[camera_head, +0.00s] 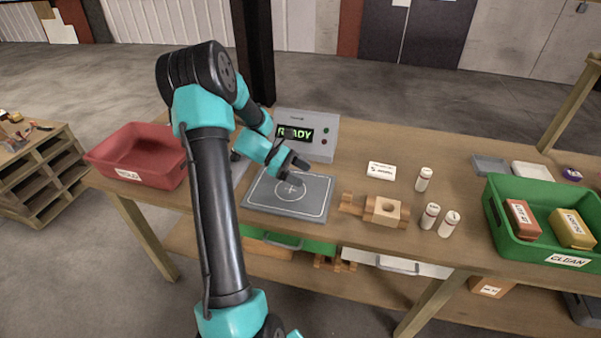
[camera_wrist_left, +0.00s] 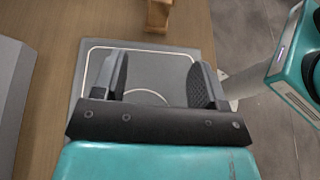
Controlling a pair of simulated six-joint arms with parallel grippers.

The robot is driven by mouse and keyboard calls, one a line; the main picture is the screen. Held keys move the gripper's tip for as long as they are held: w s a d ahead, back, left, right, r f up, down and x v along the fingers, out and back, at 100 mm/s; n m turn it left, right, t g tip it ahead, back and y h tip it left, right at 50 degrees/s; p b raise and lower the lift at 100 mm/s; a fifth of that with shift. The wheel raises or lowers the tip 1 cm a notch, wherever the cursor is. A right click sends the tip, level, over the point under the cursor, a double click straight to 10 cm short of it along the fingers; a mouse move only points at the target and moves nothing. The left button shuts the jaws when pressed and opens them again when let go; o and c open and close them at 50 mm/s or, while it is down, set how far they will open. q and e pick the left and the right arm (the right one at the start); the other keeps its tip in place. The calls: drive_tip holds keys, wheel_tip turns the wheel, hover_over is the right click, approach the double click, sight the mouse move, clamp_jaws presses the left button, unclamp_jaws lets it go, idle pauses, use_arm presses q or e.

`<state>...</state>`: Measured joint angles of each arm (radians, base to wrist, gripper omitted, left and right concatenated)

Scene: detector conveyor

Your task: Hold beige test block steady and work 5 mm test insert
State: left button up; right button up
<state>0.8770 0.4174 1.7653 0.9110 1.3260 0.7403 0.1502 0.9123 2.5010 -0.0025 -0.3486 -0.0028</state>
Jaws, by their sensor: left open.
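The beige test block (camera_head: 384,210) is a wooden block with a round hole in its top. It sits on the table right of the grey plate (camera_head: 262,202), beside a small wooden piece at its left. In the left wrist view, part of a wooden piece (camera_wrist_left: 158,14) shows at the top edge. Several white cylinders with red marks, one of them a cylinder (camera_head: 430,215), stand right of the block; I cannot tell which is the 5 mm insert. My left gripper (camera_head: 293,172) is open and empty above the grey plate; its fingers also show in the left wrist view (camera_wrist_left: 160,82). My right gripper is not in view.
A detector box (camera_head: 318,150) reading READY stands behind the plate. A red bin (camera_head: 150,150) is at the left. A green CLEAN bin (camera_head: 507,238) with boxes is at the right. A white card (camera_head: 381,170) lies behind the block.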

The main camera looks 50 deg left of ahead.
sight(350, 199)
use_arm(q)
drive_tip(key=shift+w+d, duration=0.1)
drive_tip(key=x, duration=1.7)
drive_tip(key=shift+f, duration=0.15)
drive_tip(key=shift+c, duration=0.3)
drive_tip(key=c, duration=1.1)
drive_tip(key=shift+o, duration=0.2)
